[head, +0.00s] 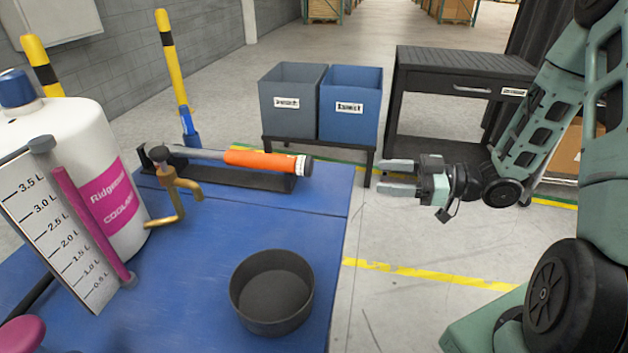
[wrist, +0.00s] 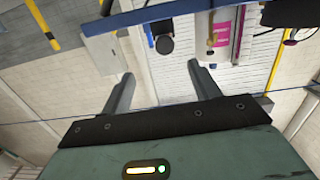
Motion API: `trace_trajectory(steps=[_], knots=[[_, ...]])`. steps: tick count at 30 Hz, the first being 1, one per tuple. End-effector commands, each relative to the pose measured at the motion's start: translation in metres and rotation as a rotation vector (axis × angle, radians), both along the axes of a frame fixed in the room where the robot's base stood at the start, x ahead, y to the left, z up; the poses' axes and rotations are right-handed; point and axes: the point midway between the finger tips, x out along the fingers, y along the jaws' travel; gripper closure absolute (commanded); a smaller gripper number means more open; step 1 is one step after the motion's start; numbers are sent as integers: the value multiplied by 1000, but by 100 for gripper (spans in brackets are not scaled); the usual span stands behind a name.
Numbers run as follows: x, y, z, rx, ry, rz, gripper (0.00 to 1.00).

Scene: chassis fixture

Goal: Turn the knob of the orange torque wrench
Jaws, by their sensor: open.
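The torque wrench lies on a dark stand at the back of the blue table. Its orange handle (head: 262,160) points right, and its dark end knob (head: 305,166) faces the table's right edge. A light band with markings sits just before the knob. My gripper (head: 382,177) is to the right of the knob, past the table edge, over the floor. Its two fingers are apart with nothing between them, pointing left toward the table. The fingers also show in the wrist view (wrist: 160,74).
A black round pan (head: 272,292) sits near the table's front right. A brass crank (head: 178,192) stands by the wrench's left end. A white coolant tank (head: 85,165) stands at left. Grey (head: 286,100) and blue (head: 348,105) bins stand behind, beside a black cart (head: 455,100).

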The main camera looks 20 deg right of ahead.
Motion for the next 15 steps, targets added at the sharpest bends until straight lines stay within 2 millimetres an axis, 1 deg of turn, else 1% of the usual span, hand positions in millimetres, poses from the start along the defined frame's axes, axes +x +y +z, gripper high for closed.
trace_trajectory(steps=[1,3,7,11,15], knots=[[-5,-5,-3,30,-13,3,39],[-9,-7,-1,56,-26,10,39],[-7,0,2,69,-33,18,39],[4,18,2,69,-31,21,39],[21,42,2,67,-31,22,39]])
